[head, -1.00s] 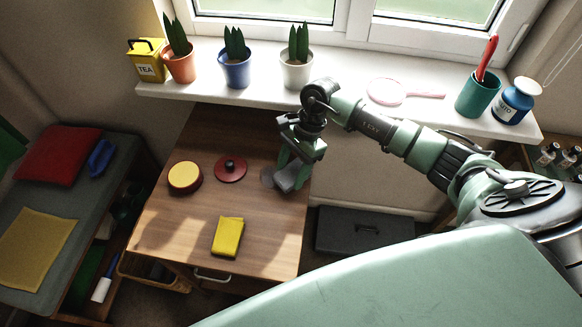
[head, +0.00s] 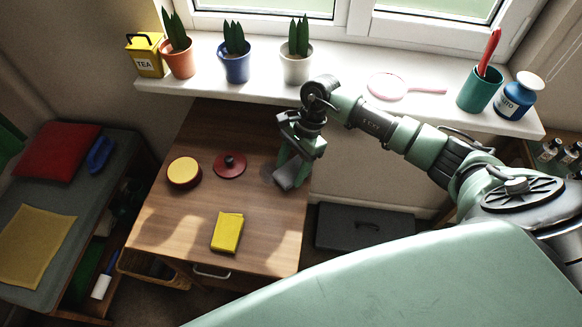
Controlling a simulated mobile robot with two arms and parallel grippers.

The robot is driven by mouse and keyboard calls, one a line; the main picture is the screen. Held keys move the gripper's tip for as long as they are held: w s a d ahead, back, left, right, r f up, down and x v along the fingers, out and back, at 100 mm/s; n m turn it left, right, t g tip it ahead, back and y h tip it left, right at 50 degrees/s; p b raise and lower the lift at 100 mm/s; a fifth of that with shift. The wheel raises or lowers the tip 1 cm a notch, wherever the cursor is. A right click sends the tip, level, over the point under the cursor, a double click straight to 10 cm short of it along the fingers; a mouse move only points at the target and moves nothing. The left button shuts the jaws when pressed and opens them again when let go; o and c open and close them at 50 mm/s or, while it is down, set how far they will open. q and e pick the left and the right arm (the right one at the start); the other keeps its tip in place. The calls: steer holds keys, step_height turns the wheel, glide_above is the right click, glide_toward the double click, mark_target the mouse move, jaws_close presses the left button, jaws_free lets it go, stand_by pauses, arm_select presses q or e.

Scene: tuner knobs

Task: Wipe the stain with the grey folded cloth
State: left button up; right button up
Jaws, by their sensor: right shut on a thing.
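My right gripper (head: 291,170) is at the right side of the wooden table, pointing down. It is shut on the grey folded cloth (head: 286,183), which is down at the tabletop; I cannot tell how firmly it touches. The stain (head: 267,175) is a faint greyish patch on the wood, just left of the cloth, and part of it may be hidden under the cloth and gripper. My left gripper is not in view.
On the table (head: 180,235) are a yellow folded cloth (head: 227,232), a round yellow-topped red tin (head: 184,172) and a red lid with a black knob (head: 229,165). The windowsill behind holds potted plants (head: 236,68). A dark toolbox (head: 364,229) is right of the table.

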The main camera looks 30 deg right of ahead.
steer(key=shift+f+b, duration=0.65)
steer(key=shift+f, duration=0.05)
